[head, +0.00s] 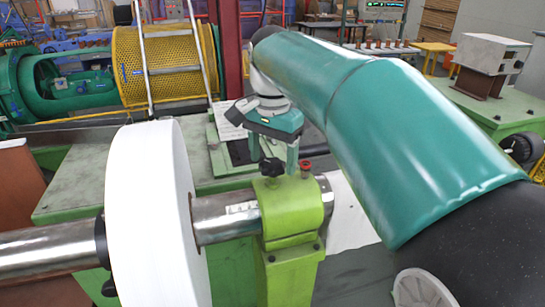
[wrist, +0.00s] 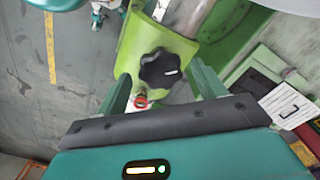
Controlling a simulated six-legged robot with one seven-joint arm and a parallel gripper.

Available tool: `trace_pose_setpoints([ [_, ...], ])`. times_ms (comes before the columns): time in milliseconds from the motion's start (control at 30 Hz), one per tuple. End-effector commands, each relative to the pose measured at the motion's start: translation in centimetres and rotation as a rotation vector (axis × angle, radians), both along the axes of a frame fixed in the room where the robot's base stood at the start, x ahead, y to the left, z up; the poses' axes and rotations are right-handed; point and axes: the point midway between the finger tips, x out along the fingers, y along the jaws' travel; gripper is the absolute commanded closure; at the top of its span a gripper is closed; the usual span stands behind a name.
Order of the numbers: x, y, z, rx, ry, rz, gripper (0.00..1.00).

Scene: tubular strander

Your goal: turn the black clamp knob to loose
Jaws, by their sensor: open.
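The black clamp knob (head: 271,167) sits on top of the light green clamp block (head: 290,212), which is around the steel shaft. In the wrist view the lobed knob (wrist: 160,68) shows a small white mark on its right side. My gripper (head: 273,159) points down over the clamp from behind, with its fingers apart. In the wrist view my gripper (wrist: 161,76) is open, with one green finger to each side of the knob's near edge. Nothing is held between them. I cannot tell whether a finger touches the knob.
A large white reel disc (head: 155,215) is on the shaft at left. A yellow perforated drum (head: 165,62) stands behind.

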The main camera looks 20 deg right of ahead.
Motion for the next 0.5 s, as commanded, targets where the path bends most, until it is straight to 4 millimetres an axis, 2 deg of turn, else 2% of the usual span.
trace_pose_setpoints([
  [333,-0.01,-0.01,-0.65,0.000,0.000,0.000,0.30],
  [367,-0.01,-0.01,-0.65,0.000,0.000,0.000,0.34],
  [500,-0.01,-0.01,-0.64,0.000,0.000,0.000,0.62],
])
